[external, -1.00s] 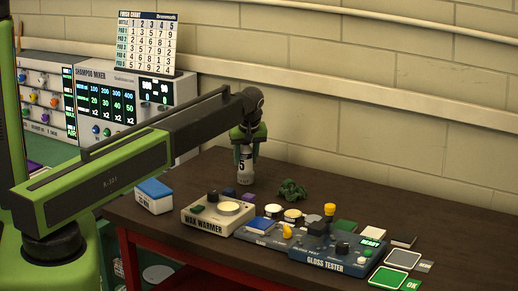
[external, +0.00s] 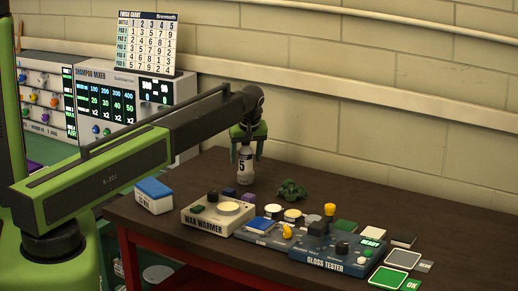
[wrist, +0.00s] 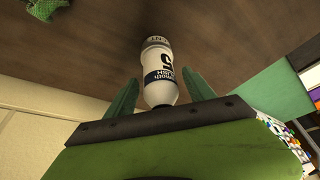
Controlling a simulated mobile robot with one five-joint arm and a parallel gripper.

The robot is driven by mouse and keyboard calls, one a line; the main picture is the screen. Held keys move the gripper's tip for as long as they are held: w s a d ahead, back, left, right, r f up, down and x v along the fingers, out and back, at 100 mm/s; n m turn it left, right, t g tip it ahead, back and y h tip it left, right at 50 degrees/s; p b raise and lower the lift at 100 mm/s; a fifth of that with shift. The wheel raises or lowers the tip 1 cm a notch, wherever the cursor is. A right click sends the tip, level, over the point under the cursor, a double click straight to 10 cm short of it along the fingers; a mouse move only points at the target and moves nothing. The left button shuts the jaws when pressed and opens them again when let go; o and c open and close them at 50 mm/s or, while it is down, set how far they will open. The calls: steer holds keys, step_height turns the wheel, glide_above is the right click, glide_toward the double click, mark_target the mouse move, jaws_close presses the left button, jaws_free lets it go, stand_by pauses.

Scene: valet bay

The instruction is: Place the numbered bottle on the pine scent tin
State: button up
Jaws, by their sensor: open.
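The white bottle numbered 5 (external: 244,163) stands upright at the back left of the dark table. In the wrist view the bottle (wrist: 157,75) shows its dark number and lettering. A short pale tin (wrist: 157,40) with lettering ending in "ENT" appears directly under the bottle; most of its label is hidden. It looks like the pine scent tin, and the bottle appears to rest on it. My gripper (external: 247,152) is open above the bottle, with its green fingers either side of the bottle's upper part, apart from it.
A wax warmer (external: 218,212), a gloss tester (external: 325,258) and several small pads and tins fill the table's front. A crumpled green cloth (external: 291,190) lies right of the bottle. A blue-topped box (external: 154,196) sits at the left edge. The back right is clear.

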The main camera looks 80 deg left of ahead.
steer(key=p+v, duration=0.9)
steer(key=v, duration=0.2)
steer(key=shift+r+p, duration=0.15)
steer(key=shift+p, duration=0.15)
steer(key=shift+d, duration=0.15)
steer(key=w+d+f+m+h, duration=0.15)
steer(key=d+m, duration=0.25)
steer(key=d, duration=1)
steer(key=w+d+m, duration=0.3)
steer(key=d, duration=1.2)
steer(key=s+d+m+h, duration=0.1)
steer(key=s+d+m, duration=0.2)
steer(key=d, duration=0.8)
steer(key=s+d+m+h, duration=0.1)
steer(key=s+d+m, duration=0.2)
steer(key=d, duration=0.8)
steer(key=s+d+m+h, duration=0.1)
steer(key=s+d+m, duration=0.3)
steer(key=d, duration=0.7)
steer(key=shift+d+m, duration=0.3)
steer(key=shift+m, duration=0.2)
steer(key=shift+f, duration=0.15)
